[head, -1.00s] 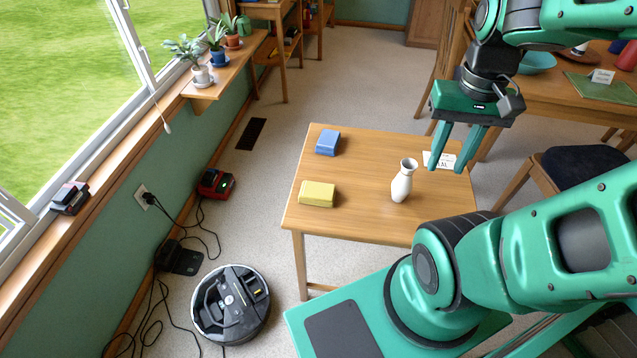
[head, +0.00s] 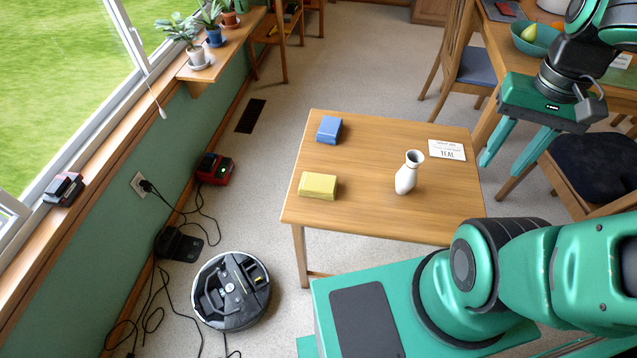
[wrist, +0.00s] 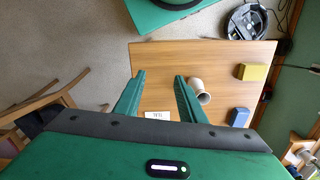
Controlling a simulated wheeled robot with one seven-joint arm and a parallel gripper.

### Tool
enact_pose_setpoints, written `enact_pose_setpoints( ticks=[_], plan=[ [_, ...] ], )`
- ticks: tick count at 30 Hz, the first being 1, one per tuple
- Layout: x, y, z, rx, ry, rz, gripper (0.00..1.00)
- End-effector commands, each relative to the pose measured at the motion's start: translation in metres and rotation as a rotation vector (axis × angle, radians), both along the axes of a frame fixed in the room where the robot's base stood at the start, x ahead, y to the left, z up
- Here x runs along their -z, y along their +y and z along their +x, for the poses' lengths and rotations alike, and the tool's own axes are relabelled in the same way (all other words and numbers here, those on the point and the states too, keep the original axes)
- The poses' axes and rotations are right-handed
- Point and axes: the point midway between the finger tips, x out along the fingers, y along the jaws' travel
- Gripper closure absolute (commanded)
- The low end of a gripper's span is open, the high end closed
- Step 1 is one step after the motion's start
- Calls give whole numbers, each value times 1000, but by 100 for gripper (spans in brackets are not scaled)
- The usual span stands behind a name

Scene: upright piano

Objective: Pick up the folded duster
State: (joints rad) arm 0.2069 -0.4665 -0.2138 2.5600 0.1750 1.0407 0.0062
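Two small folded-looking blocks lie on the low wooden table (head: 370,212): a yellow one (head: 318,186) at the near left and a blue one (head: 329,130) at the far left. I cannot tell for sure which is the folded duster. In the wrist view the yellow block (wrist: 253,73) and the blue block (wrist: 240,117) lie on the right of the tabletop. My gripper (head: 502,166) is open and empty, fingers pointing down, at the table's right side in the head view. The fingers (wrist: 160,78) are apart from both blocks.
A white vase (head: 408,172) stands upright on the table, between my gripper and the blocks. A card (head: 447,149) reading "TEAL" lies behind it. A dark-seated chair (head: 590,165) is at the right. A robot vacuum (head: 231,291) and cables are on the floor at left.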

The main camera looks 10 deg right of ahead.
Motion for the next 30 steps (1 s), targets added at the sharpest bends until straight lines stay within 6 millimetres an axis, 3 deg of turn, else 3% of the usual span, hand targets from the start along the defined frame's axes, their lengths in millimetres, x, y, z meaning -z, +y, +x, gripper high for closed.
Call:
enact_pose_setpoints(
  ticks=[1,3,7,8,17,24,30],
  plan=[
    [-2,0,-5,-9,-6,0,50],
    [-5,2,-7,-50,-13,-1,33],
    [-1,6,16,-263,-9,-8,2],
    [1,9,23,-340,-6,-9,0],
    [30,71,115,-1326,8,-19,0],
    [69,151,170,-2134,16,-5,0],
    [107,226,194,-2759,10,14,0]
  ],
)
